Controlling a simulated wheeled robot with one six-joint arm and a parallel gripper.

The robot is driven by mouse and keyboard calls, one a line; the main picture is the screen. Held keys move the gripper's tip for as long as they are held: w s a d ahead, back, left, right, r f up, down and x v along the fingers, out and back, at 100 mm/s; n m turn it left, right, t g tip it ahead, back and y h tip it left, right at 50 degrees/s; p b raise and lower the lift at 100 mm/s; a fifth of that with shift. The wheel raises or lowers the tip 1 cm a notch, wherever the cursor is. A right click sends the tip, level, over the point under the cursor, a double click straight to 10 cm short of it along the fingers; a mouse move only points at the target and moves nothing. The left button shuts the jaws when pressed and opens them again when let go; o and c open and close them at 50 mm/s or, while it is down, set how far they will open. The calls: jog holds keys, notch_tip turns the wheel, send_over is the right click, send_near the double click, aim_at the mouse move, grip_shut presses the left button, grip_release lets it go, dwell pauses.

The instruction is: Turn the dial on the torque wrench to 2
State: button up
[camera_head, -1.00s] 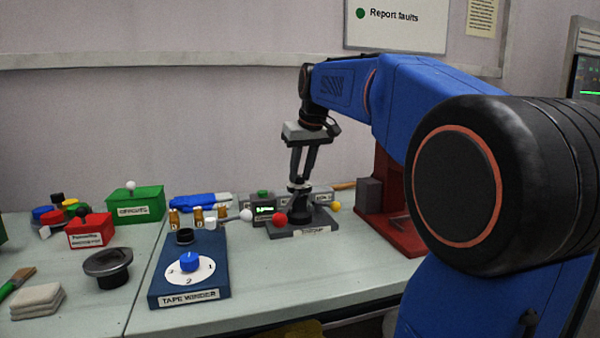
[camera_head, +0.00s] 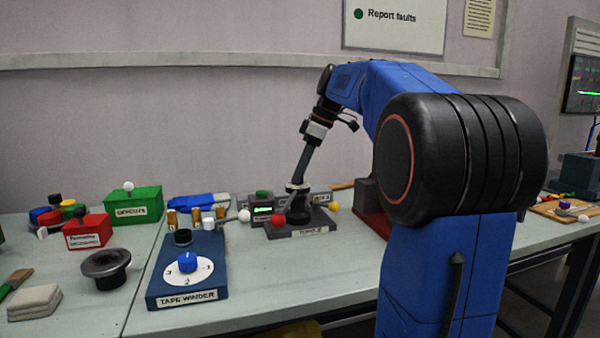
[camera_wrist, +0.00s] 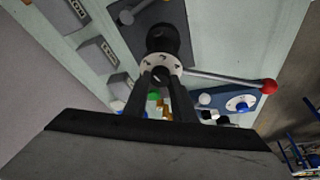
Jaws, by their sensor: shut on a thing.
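The torque wrench (camera_head: 287,233) is a grey base with a partly readable label and a dark upright post. Near the post's top is a pale dial ring (camera_head: 298,187). The wrist view shows the dial ring (camera_wrist: 162,65) with dark marks, too small to read surely. My gripper (camera_head: 299,180) leans down from the upper right, its fingers seen nearly edge-on. In the wrist view my gripper (camera_wrist: 162,78) has its two fingers at the near side of the dial, shut on it. The fingers partly hide the dial. A rod with a red ball (camera_wrist: 269,87) reaches right.
A blue tape winder (camera_head: 158,287) with a blue knob (camera_head: 187,262) stands front left. Small brass-coloured parts (camera_head: 196,216) and a white ball (camera_head: 244,215) lie nearby. Red (camera_head: 87,232) and green (camera_head: 134,206) boxes are farther left. The bench front (camera_head: 290,280) is clear.

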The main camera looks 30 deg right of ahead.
jog(key=shift+n+g+y, duration=0.4)
jog(key=shift+n+g, duration=0.1)
jog(key=shift+n, duration=1)
jog(key=shift+d, duration=0.1)
jog(key=o, duration=1)
jog(key=shift+o, duration=0.2)
jog(key=shift+r, duration=0.1)
